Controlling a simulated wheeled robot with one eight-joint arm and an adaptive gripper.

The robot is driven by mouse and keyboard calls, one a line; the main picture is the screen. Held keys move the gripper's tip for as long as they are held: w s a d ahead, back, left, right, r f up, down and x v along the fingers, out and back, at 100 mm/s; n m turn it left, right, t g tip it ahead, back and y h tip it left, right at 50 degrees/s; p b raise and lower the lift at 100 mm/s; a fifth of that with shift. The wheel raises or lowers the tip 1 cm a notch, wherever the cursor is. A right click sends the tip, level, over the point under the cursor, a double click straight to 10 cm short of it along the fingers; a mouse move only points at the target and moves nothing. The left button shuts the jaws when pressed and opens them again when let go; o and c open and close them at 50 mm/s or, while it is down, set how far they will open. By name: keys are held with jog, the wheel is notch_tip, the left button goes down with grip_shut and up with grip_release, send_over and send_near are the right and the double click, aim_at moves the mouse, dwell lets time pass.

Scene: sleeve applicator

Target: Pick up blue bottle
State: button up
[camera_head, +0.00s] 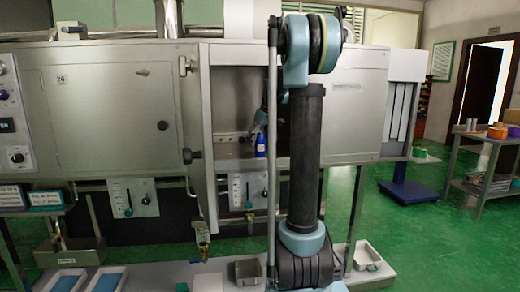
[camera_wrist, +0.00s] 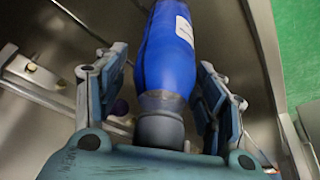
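The blue bottle (camera_head: 260,145) stands on a metal ledge inside the machine's open bay in the head view, partly beside my arm. In the wrist view the blue bottle (camera_wrist: 167,55) fills the upper middle, with a white label and a grey neck and cap towards my gripper. My gripper (camera_wrist: 168,92) has one finger on each side of the bottle. The fingers are spread, with gaps visible between them and the bottle. In the head view my gripper (camera_head: 262,117) is small and mostly hidden by my arm, just above the bottle.
The bay has a metal back wall with fittings (camera_wrist: 30,67) and a metal side panel (camera_wrist: 268,60) close to the right finger. A metal cabinet door (camera_head: 110,115) is left of the bay. Open green floor (camera_head: 425,225) lies to the right, with a side table (camera_head: 490,150).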

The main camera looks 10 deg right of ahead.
jog(key=c, duration=1.1)
jog(key=shift+o, duration=0.2)
